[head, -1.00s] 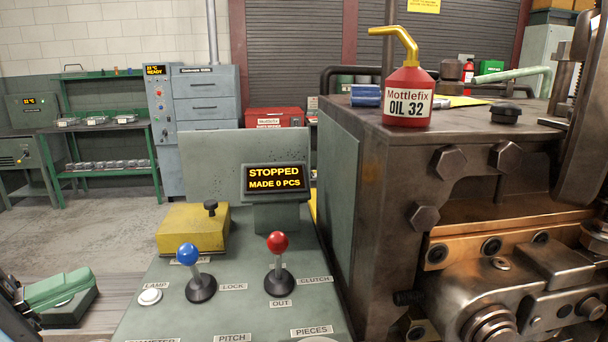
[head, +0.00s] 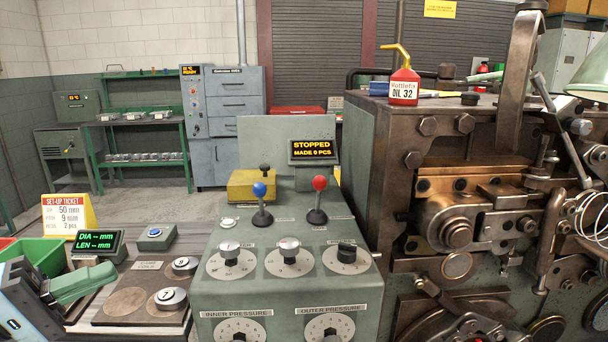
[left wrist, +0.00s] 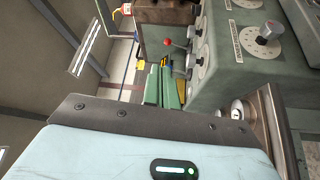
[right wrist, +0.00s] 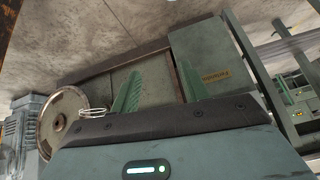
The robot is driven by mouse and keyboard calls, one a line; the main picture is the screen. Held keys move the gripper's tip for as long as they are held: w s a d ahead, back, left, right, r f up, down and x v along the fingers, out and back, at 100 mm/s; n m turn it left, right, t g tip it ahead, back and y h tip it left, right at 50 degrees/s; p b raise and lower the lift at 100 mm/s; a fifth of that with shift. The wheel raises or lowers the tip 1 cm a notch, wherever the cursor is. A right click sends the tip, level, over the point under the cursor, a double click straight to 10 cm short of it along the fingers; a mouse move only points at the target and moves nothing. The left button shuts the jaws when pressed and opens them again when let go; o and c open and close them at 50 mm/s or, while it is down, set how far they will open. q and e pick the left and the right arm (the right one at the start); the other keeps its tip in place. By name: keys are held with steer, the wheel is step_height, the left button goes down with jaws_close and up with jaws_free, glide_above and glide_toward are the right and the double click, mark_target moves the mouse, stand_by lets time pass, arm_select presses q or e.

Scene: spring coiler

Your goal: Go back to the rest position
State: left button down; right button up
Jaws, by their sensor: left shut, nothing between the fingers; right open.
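My left gripper (head: 112,272) comes in at the lower left of the head view. My right gripper is not in the head view. In the right wrist view its two green fingers (right wrist: 158,88) stand wide apart and empty, in front of a greenish machine panel (right wrist: 205,50).
The control desk (head: 205,300) with red (head: 319,183) and blue (head: 260,190) levers stands in the middle, its screen reading STOPPED. The coiling machine (head: 400,180) fills the right, an oil can (head: 404,88) on top. A set-up ticket (head: 68,216) and green bin (head: 45,255) are left.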

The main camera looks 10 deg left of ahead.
arm_select(q)
steer(key=s+f+g+y+p, duration=0.15)
steer(key=f+y, duration=0.25)
steer(key=f, duration=0.9)
steer(key=s+f+y+p, duration=0.25)
steer(key=f+y, duration=0.25)
steer(key=f, duration=0.7)
steer(key=s+d+f+m+g+y+p, duration=0.1)
steer(key=s+d+f+m+p, duration=0.1)
steer(key=s+d+f+m, duration=0.2)
steer(key=s+d+f+m+g+y+p, duration=0.1)
steer(key=s+d+f+m+g+p, duration=0.1)
steer(key=s+d+f, duration=0.8)
steer(key=s+m+p, duration=0.1)
steer(key=s+m, duration=0.1)
steer(key=s, duration=0.4)
steer(key=shift+s+f+m+y+p, duration=0.2)
steer(key=shift+f+m+y+p, duration=0.1)
steer(key=shift+m, duration=0.1)
arm_select(e)
steer(key=w+r+t, duration=0.2)
steer(key=w+r, duration=0.3)
steer(key=r, duration=0.6)
steer(key=shift+w+d, duration=0.25)
steer(key=shift+d, duration=0.15)
arm_select(q)
steer(key=shift+a+r, duration=0.1)
arm_select(e)
steer(key=shift+w+a+r, duration=0.1)
steer(key=shift+w+r, duration=0.05)
